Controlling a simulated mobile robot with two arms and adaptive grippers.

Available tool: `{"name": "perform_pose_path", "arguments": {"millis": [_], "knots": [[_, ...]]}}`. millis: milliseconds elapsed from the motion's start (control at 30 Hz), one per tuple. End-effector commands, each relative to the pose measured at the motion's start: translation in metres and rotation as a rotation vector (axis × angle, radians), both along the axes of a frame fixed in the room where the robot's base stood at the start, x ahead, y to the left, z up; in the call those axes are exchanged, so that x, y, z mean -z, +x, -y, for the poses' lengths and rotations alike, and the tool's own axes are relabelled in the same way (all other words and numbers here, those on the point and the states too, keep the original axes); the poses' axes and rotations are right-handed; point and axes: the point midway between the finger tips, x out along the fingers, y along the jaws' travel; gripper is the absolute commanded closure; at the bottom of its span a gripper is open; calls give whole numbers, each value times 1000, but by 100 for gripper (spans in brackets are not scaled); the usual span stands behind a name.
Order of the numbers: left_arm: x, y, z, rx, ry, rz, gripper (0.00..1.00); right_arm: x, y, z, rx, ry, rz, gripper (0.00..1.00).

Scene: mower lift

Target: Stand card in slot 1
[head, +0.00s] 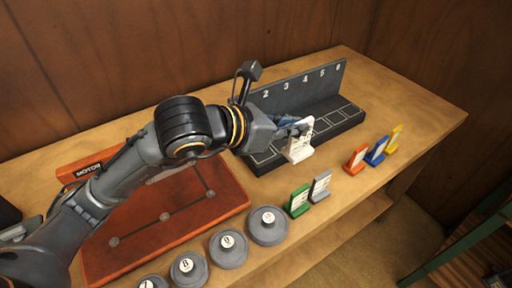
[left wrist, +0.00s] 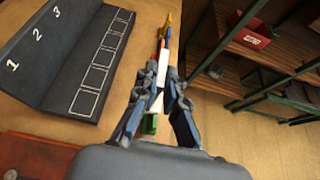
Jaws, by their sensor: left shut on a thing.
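My left gripper (head: 294,130) is shut on a white card (head: 299,147) with a stand-like foot. The card is upright or nearly so at the rack's front side; whether its foot touches anything is unclear. The wrist view shows the left gripper's fingers (left wrist: 157,103) around a pale card, mostly hidden. The dark grey rack (head: 322,82) has a numbered back wall and outlined slots on its base. My arm covers slot 1 in the head view. The left wrist view shows the number 1 at the near end of the rack (left wrist: 62,62), left of the gripper. My right gripper is out of view.
Green (head: 300,201) and grey (head: 320,187) cards stand near the front edge. Orange (head: 355,160), blue (head: 377,151) and yellow (head: 394,139) cards stand farther right. A red-brown motor board (head: 220,199) lies left, with several grey numbered discs (head: 268,226) before it. Green-framed shelving (left wrist: 262,50) stands beyond.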

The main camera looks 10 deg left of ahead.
Motion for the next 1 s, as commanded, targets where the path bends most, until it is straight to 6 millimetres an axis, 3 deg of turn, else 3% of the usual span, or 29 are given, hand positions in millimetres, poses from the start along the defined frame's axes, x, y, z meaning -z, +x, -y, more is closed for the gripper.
{"name": "perform_pose_path", "arguments": {"millis": [167, 433, 600, 900, 1000], "knots": [[10, 19, -20, -13, 3, -7, 100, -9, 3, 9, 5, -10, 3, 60], [39, 68, -66, -12, 4, -6, 100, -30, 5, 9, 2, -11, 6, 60], [73, 87, -82, -8, 1, -7, 100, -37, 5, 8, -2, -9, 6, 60], [98, 102, -96, -6, 1, -2, 100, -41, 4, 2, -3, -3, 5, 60], [112, 102, -96, -6, 1, -5, 100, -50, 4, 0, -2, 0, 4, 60]]}}
